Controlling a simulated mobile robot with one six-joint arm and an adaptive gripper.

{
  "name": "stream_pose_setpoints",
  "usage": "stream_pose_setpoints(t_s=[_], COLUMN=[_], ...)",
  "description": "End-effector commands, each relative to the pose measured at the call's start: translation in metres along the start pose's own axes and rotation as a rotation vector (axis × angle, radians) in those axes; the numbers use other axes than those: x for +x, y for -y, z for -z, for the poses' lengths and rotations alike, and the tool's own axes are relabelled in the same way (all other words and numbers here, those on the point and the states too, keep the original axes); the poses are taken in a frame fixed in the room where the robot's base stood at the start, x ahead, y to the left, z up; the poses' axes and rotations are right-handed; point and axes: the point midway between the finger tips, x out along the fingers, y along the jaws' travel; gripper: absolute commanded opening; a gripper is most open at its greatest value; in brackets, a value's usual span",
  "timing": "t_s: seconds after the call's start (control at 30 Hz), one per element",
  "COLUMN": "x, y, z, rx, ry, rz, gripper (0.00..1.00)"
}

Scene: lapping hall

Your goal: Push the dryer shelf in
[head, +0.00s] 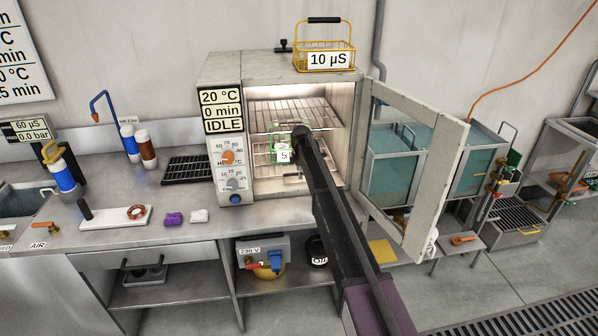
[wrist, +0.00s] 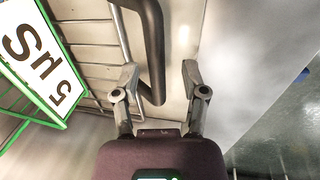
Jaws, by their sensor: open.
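The dryer (head: 222,75) stands on the bench with its door (head: 452,165) swung open to the right. Inside are an upper wire shelf (head: 290,108) and a lower wire shelf (head: 262,155). A green-framed basket labelled 5 µS (head: 283,155) stands on the lower shelf, partly hidden by my arm. It also shows at the left of the wrist view (wrist: 38,62). There, my gripper (wrist: 160,72) is open, and a dark curved bar (wrist: 152,45) shows between its fingers; contact is unclear. My arm hides the gripper in the head view.
A yellow basket labelled 10 µS (head: 325,60) stands on top of the dryer. The open door stands to the right of my arm.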

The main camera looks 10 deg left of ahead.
Motion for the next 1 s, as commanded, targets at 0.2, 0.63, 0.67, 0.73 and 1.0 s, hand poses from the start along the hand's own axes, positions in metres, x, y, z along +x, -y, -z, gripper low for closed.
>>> stream_pose_setpoints(t_s=[0.2, 0.63, 0.67, 0.73, 1.0], x=[-0.005, -0.016, -0.017, -0.019, -0.027], y=[0.024, 0.083, 0.087, 0.097, 0.134], z=[0.0, 0.0, 0.0, 0.0, 0.0], rx=[0.0, 0.0, 0.0, 0.0, 0.0], ry=[0.0, 0.0, 0.0, 0.0, 0.0], rz=[0.001, 0.001, 0.001, 0.001, 0.002], gripper=[0.57, 0.57, 0.57, 0.57, 0.57])
